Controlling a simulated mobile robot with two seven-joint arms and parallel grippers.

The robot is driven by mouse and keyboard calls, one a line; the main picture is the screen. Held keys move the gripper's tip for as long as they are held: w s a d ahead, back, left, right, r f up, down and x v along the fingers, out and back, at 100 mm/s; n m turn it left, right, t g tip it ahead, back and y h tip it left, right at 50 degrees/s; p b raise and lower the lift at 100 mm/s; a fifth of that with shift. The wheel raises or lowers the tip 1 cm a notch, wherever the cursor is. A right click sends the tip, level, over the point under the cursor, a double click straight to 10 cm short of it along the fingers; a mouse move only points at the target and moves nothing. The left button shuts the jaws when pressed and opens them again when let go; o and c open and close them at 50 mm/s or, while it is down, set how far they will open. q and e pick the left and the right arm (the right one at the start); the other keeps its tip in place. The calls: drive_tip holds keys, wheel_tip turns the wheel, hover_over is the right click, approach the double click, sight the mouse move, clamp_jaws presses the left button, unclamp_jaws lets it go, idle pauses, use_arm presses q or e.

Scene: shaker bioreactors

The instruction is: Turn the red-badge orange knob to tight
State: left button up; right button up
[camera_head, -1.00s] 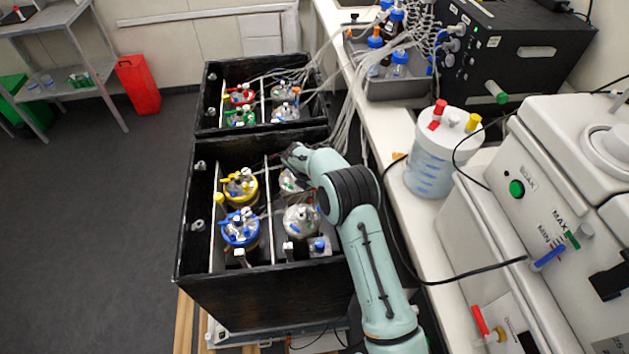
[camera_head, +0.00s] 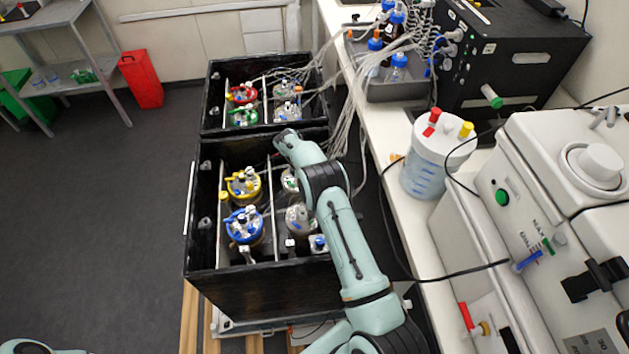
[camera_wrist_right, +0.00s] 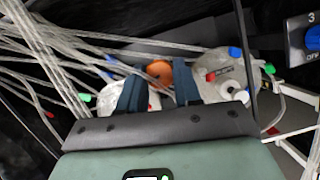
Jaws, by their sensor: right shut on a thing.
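In the right wrist view an orange knob (camera_wrist_right: 160,72) sits between the two dark blue fingers of my right gripper (camera_wrist_right: 159,79), which is shut on it. A clear vessel lid (camera_wrist_right: 225,75) with a red badge and a blue cap lies just right of the fingers. Another pale lid (camera_wrist_right: 108,98) is partly hidden on the left. Which lid carries the knob, and how far it is turned, I cannot tell. In the head view my right wrist is over the gap between the two black boxes; its fingers are hidden. My left gripper is out of view.
The near black box (camera_head: 260,285) holds yellow- and blue-ringed vessels; the far box (camera_head: 206,110) holds red- and green-ringed ones. Grey tubes (camera_head: 345,110) run close beside my right wrist to the bench. A white container (camera_head: 425,175) stands on the bench. Floor at left is clear.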

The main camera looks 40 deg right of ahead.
drive_tip(key=shift+w+m+g+y, duration=0.1)
drive_tip(key=shift+m+g+y, duration=0.2)
drive_tip(key=shift+m, duration=0.9)
drive_tip(key=shift+m+g+y, duration=0.2)
drive_tip(key=shift+m+y, duration=0.2)
drive_tip(key=shift+m, duration=0.8)
drive_tip(key=o, duration=1)
drive_tip(key=shift+o, duration=0.2)
